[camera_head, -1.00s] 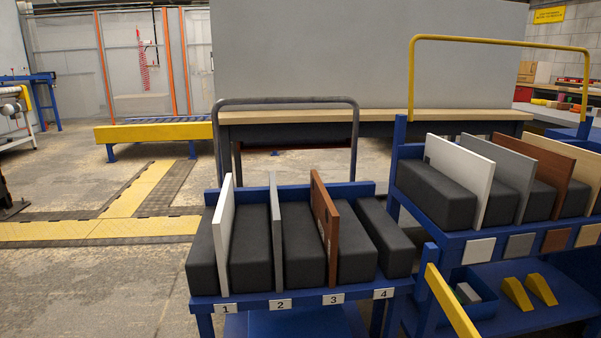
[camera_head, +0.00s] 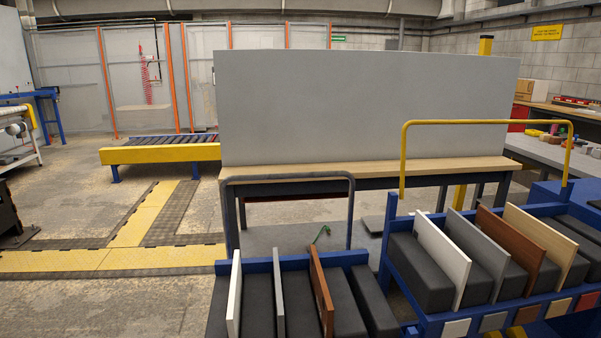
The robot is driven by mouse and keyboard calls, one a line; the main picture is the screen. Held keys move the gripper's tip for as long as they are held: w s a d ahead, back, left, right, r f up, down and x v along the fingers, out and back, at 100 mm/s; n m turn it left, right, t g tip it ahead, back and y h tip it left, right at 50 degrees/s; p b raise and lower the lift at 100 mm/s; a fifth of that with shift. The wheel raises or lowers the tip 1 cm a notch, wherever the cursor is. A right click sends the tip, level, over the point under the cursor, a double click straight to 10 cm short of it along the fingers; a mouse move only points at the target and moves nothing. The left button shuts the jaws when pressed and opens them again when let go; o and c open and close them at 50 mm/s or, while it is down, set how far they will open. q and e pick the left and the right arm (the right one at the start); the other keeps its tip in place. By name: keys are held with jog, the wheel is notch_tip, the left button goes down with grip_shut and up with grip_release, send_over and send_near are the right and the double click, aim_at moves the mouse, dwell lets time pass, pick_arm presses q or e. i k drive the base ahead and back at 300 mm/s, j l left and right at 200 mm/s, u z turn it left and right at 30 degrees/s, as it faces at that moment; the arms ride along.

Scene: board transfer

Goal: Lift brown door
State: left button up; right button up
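Two brown doors show. One brown door (camera_head: 322,291) stands upright between black foam blocks in the nearer blue cart, right of a white board (camera_head: 234,296) and a grey board (camera_head: 279,294). The other brown door (camera_head: 511,247) stands in the right blue rack, between a grey board (camera_head: 477,244) and a light wood board (camera_head: 541,243). Neither of my grippers is in view.
The nearer cart has a dark handle bar (camera_head: 287,178); the right rack has a yellow one (camera_head: 487,123). Behind them stands a wood-topped table (camera_head: 370,170) with a large grey panel. Open floor with yellow strips (camera_head: 137,220) lies to the left.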

aim_at(325, 309)
jog(key=l+u, duration=0.1)
jog(key=l, duration=0.3)
jog(key=k+l+u, duration=0.15)
jog(key=l, duration=0.25)
jog(key=l+u, duration=0.1)
jog(key=l, duration=0.3)
jog(key=k+l+u, duration=0.15)
jog(key=l, duration=0.25)
jog(key=l+u, duration=0.1)
jog(key=l, duration=0.25)
jog(key=k+l+u, duration=0.15)
jog(key=l, duration=0.2)
